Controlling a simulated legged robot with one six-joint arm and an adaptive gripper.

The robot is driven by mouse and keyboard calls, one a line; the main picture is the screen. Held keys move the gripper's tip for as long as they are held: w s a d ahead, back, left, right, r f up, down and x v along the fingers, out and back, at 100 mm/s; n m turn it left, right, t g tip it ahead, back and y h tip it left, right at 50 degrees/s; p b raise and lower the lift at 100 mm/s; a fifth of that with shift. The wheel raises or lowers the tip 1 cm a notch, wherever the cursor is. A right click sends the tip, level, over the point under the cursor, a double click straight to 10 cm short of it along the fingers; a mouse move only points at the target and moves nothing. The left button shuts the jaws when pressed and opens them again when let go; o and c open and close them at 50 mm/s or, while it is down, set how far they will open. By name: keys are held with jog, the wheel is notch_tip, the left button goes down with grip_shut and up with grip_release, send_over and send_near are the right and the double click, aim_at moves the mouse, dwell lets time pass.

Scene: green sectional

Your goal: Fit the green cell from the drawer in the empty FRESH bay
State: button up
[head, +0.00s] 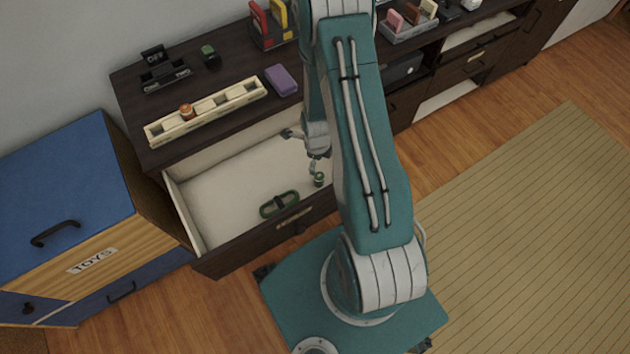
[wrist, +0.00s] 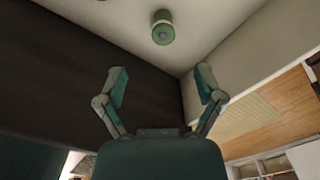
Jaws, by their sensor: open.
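The green cell (head: 319,179) stands in the open drawer (head: 215,195), near its right part. In the wrist view the cell (wrist: 162,27) is a small green cylinder with a pale band, beyond the fingertips. My gripper (head: 303,150) is in or just over the drawer, close to the cell. In the wrist view my gripper (wrist: 160,85) has its two fingers spread wide with nothing between them. A cream tray of bays (head: 207,109) lies on the cabinet top and holds an orange-brown cell (head: 187,111). I cannot read any FRESH label.
A dark green handle-shaped ring (head: 279,204) lies in the drawer. On the cabinet top are a purple block (head: 281,80), a small green-topped item (head: 210,55) and a black OFF stand (head: 160,70). A blue TOYS chest (head: 75,200) stands left.

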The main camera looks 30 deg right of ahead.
aim_at(318, 176)
jog(key=f, duration=0.4)
jog(key=shift+d+f, duration=0.35)
jog(key=shift+a+f, duration=0.15)
jog(key=shift+f, duration=0.65)
notch_tip(318, 176, down, 4)
jog(key=shift+s+r, duration=0.1)
jog(key=shift+r, duration=0.15)
jog(key=shift+d+f, duration=0.25)
jog(key=shift+f, duration=0.25)
jog(key=shift+a, duration=0.1)
grip_shut()
